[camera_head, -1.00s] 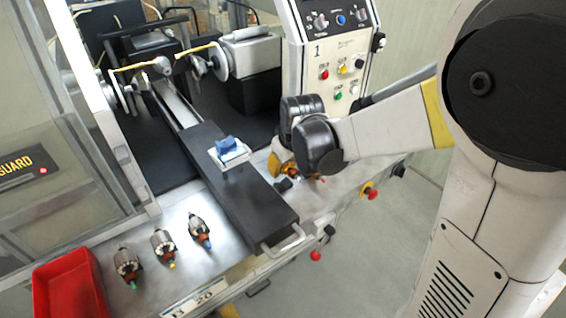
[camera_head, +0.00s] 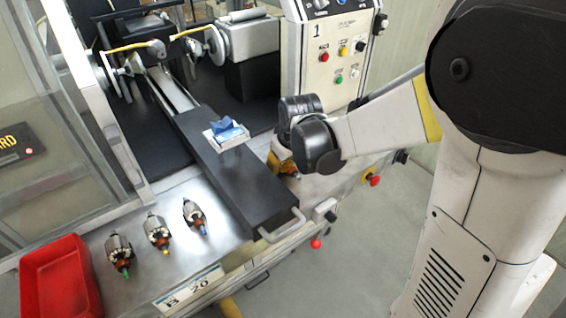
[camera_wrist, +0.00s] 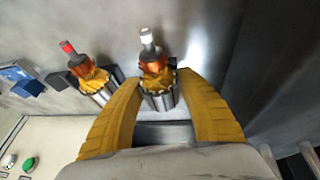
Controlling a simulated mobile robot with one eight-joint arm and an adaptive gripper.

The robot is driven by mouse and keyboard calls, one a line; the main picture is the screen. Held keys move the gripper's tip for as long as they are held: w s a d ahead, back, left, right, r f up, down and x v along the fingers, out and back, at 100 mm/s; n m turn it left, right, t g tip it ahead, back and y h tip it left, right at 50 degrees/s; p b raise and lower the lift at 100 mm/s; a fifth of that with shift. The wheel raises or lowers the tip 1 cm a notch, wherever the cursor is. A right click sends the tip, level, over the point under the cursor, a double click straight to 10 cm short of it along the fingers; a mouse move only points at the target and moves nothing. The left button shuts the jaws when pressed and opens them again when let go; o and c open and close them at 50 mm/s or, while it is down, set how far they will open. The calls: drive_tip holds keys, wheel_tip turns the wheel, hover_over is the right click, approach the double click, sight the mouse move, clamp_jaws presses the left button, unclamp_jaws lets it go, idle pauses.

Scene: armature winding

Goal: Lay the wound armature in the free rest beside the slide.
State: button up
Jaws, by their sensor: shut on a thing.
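My gripper (camera_wrist: 165,110) has its yellow fingers shut on a wound armature (camera_wrist: 157,72), with copper windings, a steel core and a whitish shaft tip. Dark rest parts show close beside it; I cannot tell whether it touches them. A second armature (camera_wrist: 90,78) with a red tip lies just left of it in a black rest (camera_wrist: 60,81). The dark slide (camera_head: 232,170) runs beside my gripper in the head view, on its left. There my arm hides most of the gripper (camera_head: 282,165) and the held armature.
A blue-and-white piece (camera_head: 226,133) sits on the slide. The slide's handle (camera_head: 283,228) sticks out in front. A control panel (camera_head: 335,50) stands behind my gripper.

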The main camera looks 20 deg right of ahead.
drive_tip(key=shift+f+b, duration=0.3)
drive_tip(key=shift+f, duration=0.05)
drive_tip(key=o, duration=1.5)
drive_tip(key=v, duration=1.2)
